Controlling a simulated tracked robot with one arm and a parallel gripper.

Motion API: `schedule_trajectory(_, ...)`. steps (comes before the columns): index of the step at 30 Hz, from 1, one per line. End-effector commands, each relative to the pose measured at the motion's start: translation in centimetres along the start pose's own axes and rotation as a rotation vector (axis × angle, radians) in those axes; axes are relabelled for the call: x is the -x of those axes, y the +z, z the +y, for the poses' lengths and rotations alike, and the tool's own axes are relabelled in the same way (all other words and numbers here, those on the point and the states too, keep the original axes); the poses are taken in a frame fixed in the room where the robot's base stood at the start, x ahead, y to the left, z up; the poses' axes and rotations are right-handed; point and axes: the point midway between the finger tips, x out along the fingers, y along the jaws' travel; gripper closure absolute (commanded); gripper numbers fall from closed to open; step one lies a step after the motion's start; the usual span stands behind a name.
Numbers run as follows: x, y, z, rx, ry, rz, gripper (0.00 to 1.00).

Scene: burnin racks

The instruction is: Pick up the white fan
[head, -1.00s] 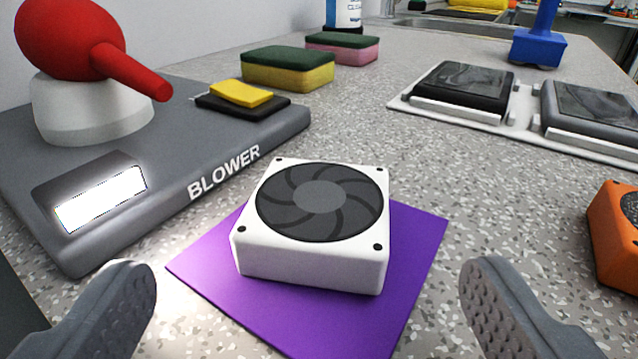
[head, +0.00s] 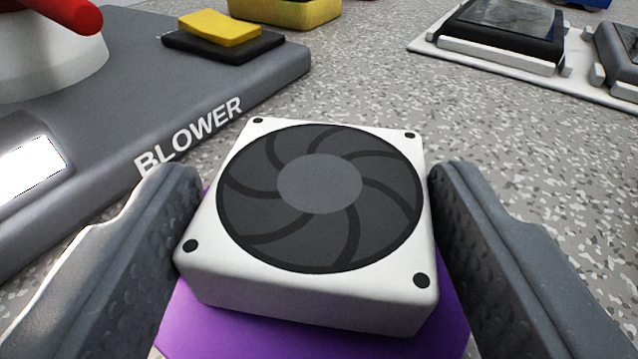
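The white fan (head: 300,290) is a square white block with a dark grey round grille and a dark screw hole at each corner. It lies flat on the purple mat (head: 215,330) in the middle of the head view. My gripper (head: 312,195) has one finger on each side of the fan. The left finger is close to the fan's left side and the right finger is close to its right side. I cannot tell whether either finger touches it. The mat is mostly hidden under the fan and fingers.
A yellow sponge (head: 285,12) is behind. A white tray (head: 440,45) with dark devices is at the far right. Speckled counter is clear at the right.

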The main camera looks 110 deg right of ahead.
Motion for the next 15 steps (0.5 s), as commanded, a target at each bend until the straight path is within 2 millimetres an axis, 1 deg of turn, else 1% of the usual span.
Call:
schedule_trajectory(1, 0.0, 0.01, -0.01, 0.0, 0.0, 0.0, 0.59)
schedule_trajectory(2, 0.0, 0.01, -0.01, 0.0, 0.0, 0.0, 0.68)
schedule_trajectory(5, -0.01, 0.02, 0.0, 0.0, 0.0, 0.0, 0.69)
schedule_trajectory(6, -0.02, 0.02, 0.0, 0.0, 0.0, 0.0, 0.72)
schedule_trajectory(11, -0.02, -0.01, 0.0, 0.0, 0.0, 0.0, 0.72)
schedule_trajectory(15, 0.14, -0.88, -0.04, -0.002, -0.001, -0.001, 0.72)
